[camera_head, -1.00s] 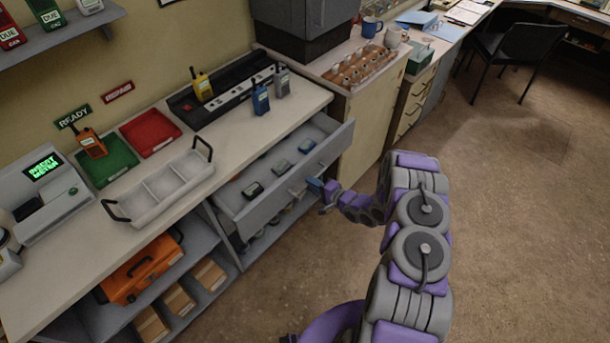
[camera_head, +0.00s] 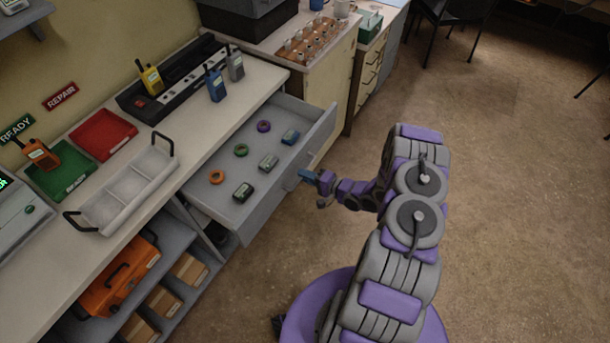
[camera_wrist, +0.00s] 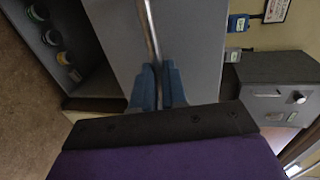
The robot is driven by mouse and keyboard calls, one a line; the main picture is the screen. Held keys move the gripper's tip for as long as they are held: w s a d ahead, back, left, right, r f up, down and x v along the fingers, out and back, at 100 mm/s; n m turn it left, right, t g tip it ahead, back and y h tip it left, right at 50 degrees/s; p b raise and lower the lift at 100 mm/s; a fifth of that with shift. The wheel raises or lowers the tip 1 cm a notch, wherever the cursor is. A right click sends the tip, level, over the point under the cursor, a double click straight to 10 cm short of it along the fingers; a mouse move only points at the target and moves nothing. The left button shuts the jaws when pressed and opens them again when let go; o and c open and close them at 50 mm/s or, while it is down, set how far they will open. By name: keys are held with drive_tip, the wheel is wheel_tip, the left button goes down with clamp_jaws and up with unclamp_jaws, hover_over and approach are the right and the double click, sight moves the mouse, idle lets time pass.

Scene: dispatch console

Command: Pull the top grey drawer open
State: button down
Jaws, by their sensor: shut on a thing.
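The top grey drawer (camera_head: 322,143) stands pulled well out from under the counter in the head view. Its metal bar handle (camera_wrist: 152,35) runs between the blue fingers of my gripper (camera_wrist: 158,88) in the wrist view. My gripper, seen also in the head view (camera_head: 308,176), is shut on the handle at the drawer's front. Inside the drawer lie an orange ring (camera_head: 216,177), a green ring (camera_head: 240,150), a purple ring (camera_head: 263,126) and several small battery-like blocks (camera_head: 243,192). The grey drawer front also fills the middle of the wrist view.
The counter holds a white divided tray (camera_head: 128,190), a green tray, a red tray (camera_head: 103,134) and a charger with radios. An orange case (camera_head: 118,280) and cardboard boxes sit on shelves below. The brown floor (camera_head: 470,160) to the right is clear.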

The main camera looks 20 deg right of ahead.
drive_tip(key=shift+s+a+f, duration=0.1)
drive_tip(key=shift+f, duration=0.1)
drive_tip(key=c, duration=1.3)
unclamp_jaws()
drive_tip(key=shift+c, duration=0.2)
drive_tip(key=shift+o, duration=0.8)
drive_tip(key=shift+r, duration=0.1)
drive_tip(key=p+v, duration=0.1)
drive_tip(key=v, duration=1.6)
drive_tip(key=shift+d, duration=0.25)
